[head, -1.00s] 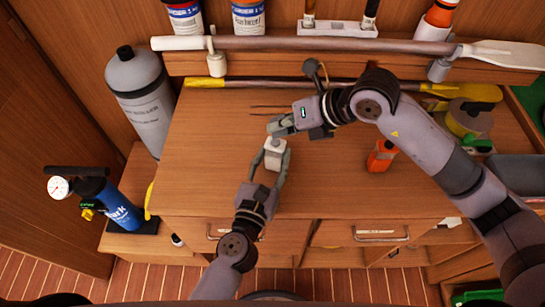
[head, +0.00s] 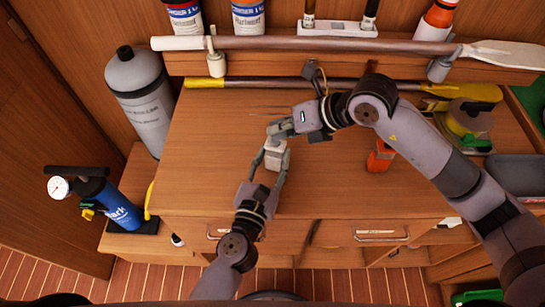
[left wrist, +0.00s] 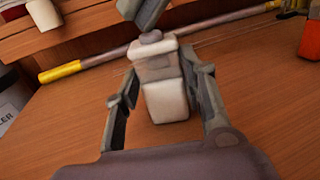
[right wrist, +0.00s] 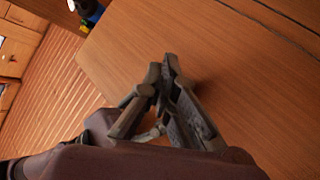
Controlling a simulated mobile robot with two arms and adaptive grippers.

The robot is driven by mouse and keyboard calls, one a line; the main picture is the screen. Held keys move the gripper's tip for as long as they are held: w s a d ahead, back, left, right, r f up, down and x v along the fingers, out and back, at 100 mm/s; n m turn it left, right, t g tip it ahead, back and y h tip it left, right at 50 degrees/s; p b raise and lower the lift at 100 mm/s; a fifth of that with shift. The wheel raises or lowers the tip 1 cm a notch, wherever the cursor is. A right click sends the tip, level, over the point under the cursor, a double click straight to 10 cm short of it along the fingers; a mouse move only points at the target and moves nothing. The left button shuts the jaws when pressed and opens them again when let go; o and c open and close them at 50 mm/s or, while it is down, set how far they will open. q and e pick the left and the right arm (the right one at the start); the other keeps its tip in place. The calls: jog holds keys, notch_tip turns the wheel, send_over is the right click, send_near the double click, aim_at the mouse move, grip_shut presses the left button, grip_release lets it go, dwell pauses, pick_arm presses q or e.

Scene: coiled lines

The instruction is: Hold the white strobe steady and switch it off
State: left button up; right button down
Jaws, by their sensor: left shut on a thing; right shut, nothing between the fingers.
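The white strobe (head: 277,157) stands upright on the wooden counter. It also shows in the left wrist view (left wrist: 165,97), with a grey button on its top. My left gripper (head: 269,163) is shut on the strobe, one finger on each side. My right gripper (head: 275,131) is shut and empty, with its fingertips at the strobe's top, by the button. In the left wrist view its fingers (left wrist: 146,18) hang just above the button; I cannot tell whether they touch it. In the right wrist view the closed fingers (right wrist: 170,70) hide the strobe.
An orange object (head: 380,157) stands on the counter (head: 210,150) to the right. A paddle with yellow ends (head: 207,83) lies along the back. A grey cylinder (head: 139,95) stands at the left, above a blue pump (head: 112,203). The counter left of the strobe is clear.

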jog(key=shift+f, duration=0.2)
jog(key=shift+r, duration=0.7)
jog(key=shift+r, duration=0.1)
notch_tip(320, 180, up, 6)
jog(key=shift+f, duration=0.1)
dwell(0.4)
pick_arm(q)
jog(key=o, duration=1.3)
